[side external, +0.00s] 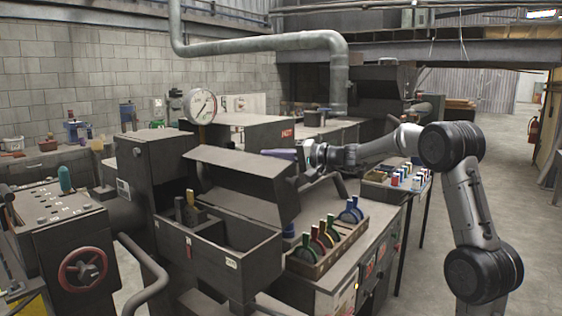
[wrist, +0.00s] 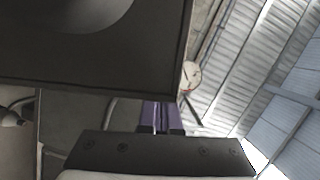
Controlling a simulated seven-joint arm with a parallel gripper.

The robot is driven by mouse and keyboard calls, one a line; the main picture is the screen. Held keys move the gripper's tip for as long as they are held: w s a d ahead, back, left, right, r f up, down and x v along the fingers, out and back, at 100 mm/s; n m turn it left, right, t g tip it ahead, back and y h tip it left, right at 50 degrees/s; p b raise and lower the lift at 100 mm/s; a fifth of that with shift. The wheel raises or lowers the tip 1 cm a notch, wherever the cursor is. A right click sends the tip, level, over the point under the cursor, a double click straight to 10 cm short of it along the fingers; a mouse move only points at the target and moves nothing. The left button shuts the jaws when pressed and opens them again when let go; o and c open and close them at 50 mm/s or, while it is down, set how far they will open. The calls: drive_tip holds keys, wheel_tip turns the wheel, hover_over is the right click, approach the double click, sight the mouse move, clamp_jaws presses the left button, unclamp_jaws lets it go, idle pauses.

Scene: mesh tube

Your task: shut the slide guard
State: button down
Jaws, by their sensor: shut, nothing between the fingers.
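The slide guard appears to be the dark, box-like cover (side external: 238,172) on the machine in the side external view. It stands tilted up above an open dark trough (side external: 225,262), whose inside is visible. My gripper (side external: 272,153) reaches in from the right, with its purple fingers at the cover's upper right edge. I cannot tell whether they touch it. In the wrist view my purple fingers (wrist: 161,117) are together and hold nothing. A large dark panel (wrist: 85,55), probably the cover, fills the upper left there, close to the fingers and partly hiding them.
A tray with coloured-handled tools (side external: 325,248) stands right of the trough. A pressure gauge (side external: 201,106) rises behind the machine. A bent grey handrail (side external: 147,270) is at front left. Another bench with coloured items (side external: 397,180) is behind my arm. Floor at right is clear.

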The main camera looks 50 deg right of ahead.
drive_tip(key=a+f+n+h, duration=0.1)
drive_tip(key=a+f+n, duration=0.1)
drive_tip(key=a+n, duration=0.2)
drive_tip(key=a+f+n+g+h, duration=0.1)
drive_tip(key=a+n, duration=0.3)
drive_tip(key=a, duration=0.6)
drive_tip(key=a+f+n+h, duration=0.2)
drive_tip(key=a+f+n, duration=0.2)
drive_tip(key=a, duration=0.3)
drive_tip(key=shift+r, duration=0.15)
drive_tip(key=s+r, duration=0.6)
drive_tip(key=s, duration=0.3)
drive_tip(key=shift+s, duration=0.35)
idle(0.4)
